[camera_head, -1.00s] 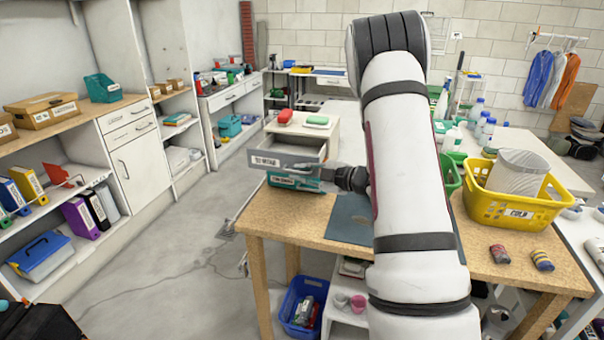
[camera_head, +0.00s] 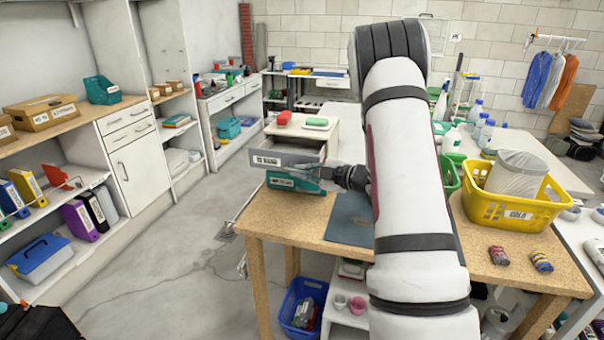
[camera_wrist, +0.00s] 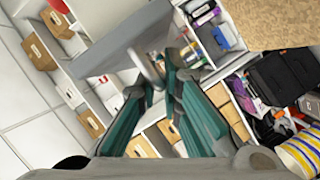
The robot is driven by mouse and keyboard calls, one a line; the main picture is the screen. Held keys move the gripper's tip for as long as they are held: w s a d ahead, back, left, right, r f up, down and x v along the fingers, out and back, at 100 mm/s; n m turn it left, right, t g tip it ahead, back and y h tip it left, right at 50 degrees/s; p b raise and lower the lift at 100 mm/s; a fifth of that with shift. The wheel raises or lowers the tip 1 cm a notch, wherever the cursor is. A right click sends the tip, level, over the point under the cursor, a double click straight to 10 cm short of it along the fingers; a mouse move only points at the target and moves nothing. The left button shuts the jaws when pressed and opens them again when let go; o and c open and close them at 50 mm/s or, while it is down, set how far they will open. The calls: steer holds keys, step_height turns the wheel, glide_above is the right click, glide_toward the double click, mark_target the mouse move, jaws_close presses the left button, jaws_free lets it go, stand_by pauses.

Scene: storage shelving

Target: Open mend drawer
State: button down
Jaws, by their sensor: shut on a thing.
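A small drawer unit (camera_head: 327,135) with a pale top stands at the back left of the wooden table. Its upper grey drawer (camera_head: 301,162) sticks out, with a white label too small to read surely. Below it is a teal front (camera_head: 290,182), also labelled. My gripper (camera_head: 340,174) is at the right end of the grey front. In the wrist view the grey drawer front (camera_wrist: 122,40) spans the upper left, and its bar handle (camera_wrist: 148,68) runs down between the fingertips of my gripper (camera_wrist: 160,88). The gripper is shut on this handle. My arm hides part of the table.
A red item (camera_head: 284,117) and a green item (camera_head: 317,122) lie on the unit's top. A blue mat (camera_head: 349,222) lies on the table (camera_head: 320,243). A yellow basket (camera_head: 500,211) stands at the right.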

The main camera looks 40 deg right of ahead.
steer(key=c, duration=2)
jaws_free()
steer(key=v, duration=1.2)
